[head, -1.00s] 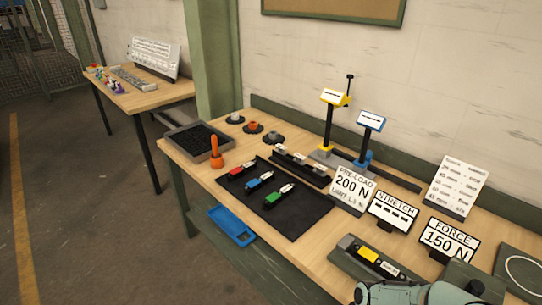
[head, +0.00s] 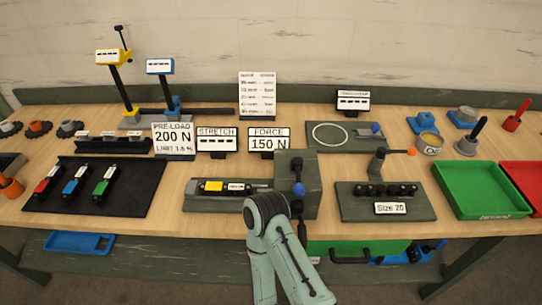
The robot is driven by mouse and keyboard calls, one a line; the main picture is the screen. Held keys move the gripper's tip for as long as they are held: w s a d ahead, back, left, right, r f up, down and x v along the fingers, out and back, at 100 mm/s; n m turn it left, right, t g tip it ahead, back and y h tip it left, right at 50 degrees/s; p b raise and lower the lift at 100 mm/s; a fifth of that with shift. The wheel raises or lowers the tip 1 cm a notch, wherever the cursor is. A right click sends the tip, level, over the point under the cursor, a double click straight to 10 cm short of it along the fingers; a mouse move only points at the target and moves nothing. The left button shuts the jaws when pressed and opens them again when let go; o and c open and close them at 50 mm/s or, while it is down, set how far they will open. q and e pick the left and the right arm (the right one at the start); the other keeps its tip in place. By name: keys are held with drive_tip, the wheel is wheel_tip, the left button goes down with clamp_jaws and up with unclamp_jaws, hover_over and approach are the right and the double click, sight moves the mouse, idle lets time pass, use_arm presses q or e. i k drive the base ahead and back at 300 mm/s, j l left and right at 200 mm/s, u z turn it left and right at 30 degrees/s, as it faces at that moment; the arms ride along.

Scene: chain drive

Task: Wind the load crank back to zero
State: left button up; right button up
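A grey test block (head: 296,165) stands at the middle front of the bench, beside a long grey bed (head: 215,196) that holds a yellow and black piece (head: 212,187). A crank with a blue knob (head: 298,188) is on the block's front; I take this for the load crank. Its angle is hard to read, and its lower part is close to my arm in the picture. One of my pale green arms comes up from the bottom edge in front of the bed. No fingertips show clearly, and I see no grip on the crank.
The force sign (head: 268,141) reads 150 N; the pre-load sign (head: 172,138) reads 200 N. A Size 20 fixture (head: 350,208) with an orange-ended lever stands to the right. A green tray (head: 447,186) and red tray (head: 507,180) lie farther right. A black mat (head: 135,205) is left.

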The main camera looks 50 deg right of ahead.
sight(297, 207)
drive_tip(key=l+z, duration=0.1)
drive_tip(key=z, duration=0.3)
drive_tip(key=l+z, duration=0.15)
drive_tip(key=z, duration=0.3)
drive_tip(key=l+z, duration=0.2)
drive_tip(key=z, duration=0.2)
drive_tip(key=l+z, duration=0.15)
drive_tip(key=z, duration=0.3)
